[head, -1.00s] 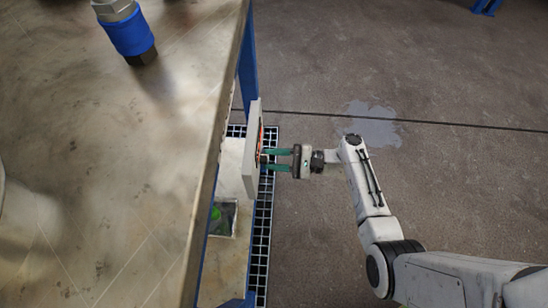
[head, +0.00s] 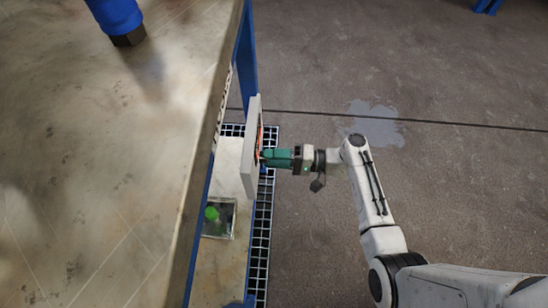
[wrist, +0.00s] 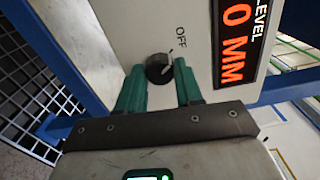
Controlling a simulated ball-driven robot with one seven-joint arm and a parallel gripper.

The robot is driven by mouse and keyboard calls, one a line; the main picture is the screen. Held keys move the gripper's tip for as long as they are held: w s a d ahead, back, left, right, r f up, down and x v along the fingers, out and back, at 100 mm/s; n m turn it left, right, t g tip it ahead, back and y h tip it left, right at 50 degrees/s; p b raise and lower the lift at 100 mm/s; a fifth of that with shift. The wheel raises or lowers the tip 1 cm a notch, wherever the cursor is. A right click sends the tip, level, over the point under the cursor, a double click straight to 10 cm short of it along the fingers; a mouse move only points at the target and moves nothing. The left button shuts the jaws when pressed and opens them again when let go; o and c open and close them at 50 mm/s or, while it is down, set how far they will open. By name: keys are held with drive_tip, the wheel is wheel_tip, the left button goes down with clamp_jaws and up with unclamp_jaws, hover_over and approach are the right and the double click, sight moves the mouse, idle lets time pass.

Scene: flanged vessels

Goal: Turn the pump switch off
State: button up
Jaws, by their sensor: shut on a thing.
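The pump switch (wrist: 157,70) is a round black knob on a pale grey panel (wrist: 190,22). A light pointer mark at the knob's upper right points toward the printed word OFF (wrist: 181,38). My gripper (head: 265,157) faces the panel in the head view, its green fingers at the panel's face. In the wrist view the fingers of my gripper (wrist: 159,76) lie on both sides of the knob, shut on it. In the head view the knob is hidden by the fingers and the panel's edge-on angle.
An orange-on-black level display (wrist: 238,40) is on the panel beside the knob. The panel is mounted at the edge of a large worn tabletop (head: 120,170) with blue legs. A floor grating (head: 262,225) runs below. Open floor (head: 430,80) lies to the right.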

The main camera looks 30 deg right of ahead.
drive_tip(key=shift+n, duration=0.6)
drive_tip(key=o, duration=1)
drive_tip(key=shift+o, duration=0.2)
drive_tip(key=p+v, duration=0.2)
drive_tip(key=v, duration=0.9)
drive_tip(key=shift+a+f, duration=0.1)
drive_tip(key=shift+a, duration=0.05)
